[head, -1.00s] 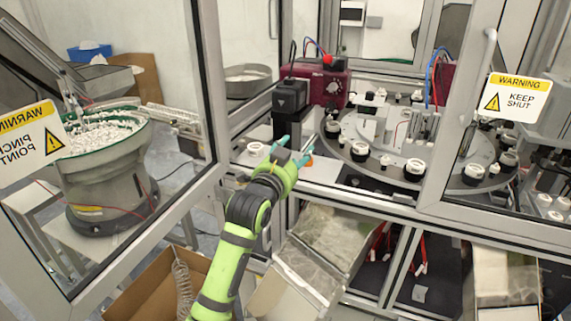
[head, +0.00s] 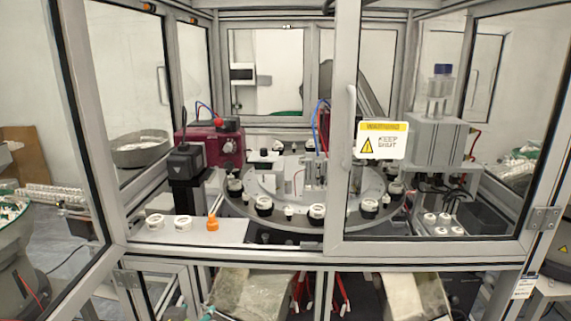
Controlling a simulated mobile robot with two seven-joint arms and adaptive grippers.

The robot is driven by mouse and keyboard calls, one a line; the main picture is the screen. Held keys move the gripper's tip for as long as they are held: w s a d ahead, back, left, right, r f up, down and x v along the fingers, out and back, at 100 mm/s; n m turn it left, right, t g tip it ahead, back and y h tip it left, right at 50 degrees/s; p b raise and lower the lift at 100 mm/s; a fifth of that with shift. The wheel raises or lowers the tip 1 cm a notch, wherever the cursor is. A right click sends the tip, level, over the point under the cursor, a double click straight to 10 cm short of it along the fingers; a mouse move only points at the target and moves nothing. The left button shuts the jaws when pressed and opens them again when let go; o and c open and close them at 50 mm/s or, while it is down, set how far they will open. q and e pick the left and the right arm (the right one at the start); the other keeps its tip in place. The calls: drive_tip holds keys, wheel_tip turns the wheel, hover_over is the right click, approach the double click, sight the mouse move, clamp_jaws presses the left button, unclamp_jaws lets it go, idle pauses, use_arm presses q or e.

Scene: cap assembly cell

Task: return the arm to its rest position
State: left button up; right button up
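A small teal tip (head: 207,313), the colour of my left gripper's fingers, shows at the bottom edge, below the cell's front sill. The rest of that gripper and its arm are out of frame, so its opening is hidden. My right gripper is not in view. An orange piece (head: 212,223) stands upright on the white shelf (head: 226,234) inside the cell. Two white round parts (head: 155,222) (head: 183,223) sit left of it. No gripper touches these parts.
The rotary table (head: 290,222) carries several black-and-white cap parts. A black device (head: 186,165) and a dark red unit (head: 210,146) stand behind the shelf. A framed door with a warning sign (head: 381,141) covers the right side. The front opening left of it is clear.

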use_arm(q)
drive_tip(key=s+f+n+g, duration=0.2)
drive_tip(key=s+f+g, duration=0.4)
drive_tip(key=s, duration=0.9)
drive_tip(key=s+f+n+g, duration=0.25)
drive_tip(key=s+f, duration=0.55)
drive_tip(key=s, duration=0.7)
wheel_tip(320, 180, down, 29)
drive_tip(key=s+g+b, duration=0.2)
drive_tip(key=b, duration=0.3)
drive_tip(key=s+a+f+b, duration=0.2)
drive_tip(key=s+f+b, duration=0.1)
drive_tip(key=s+f, duration=1.2)
drive_tip(key=shift+f+g+b, duration=0.3)
drive_tip(key=shift+f+g, duration=0.15)
drive_tip(key=shift+f, duration=0.45)
drive_tip(key=shift+m, duration=0.25)
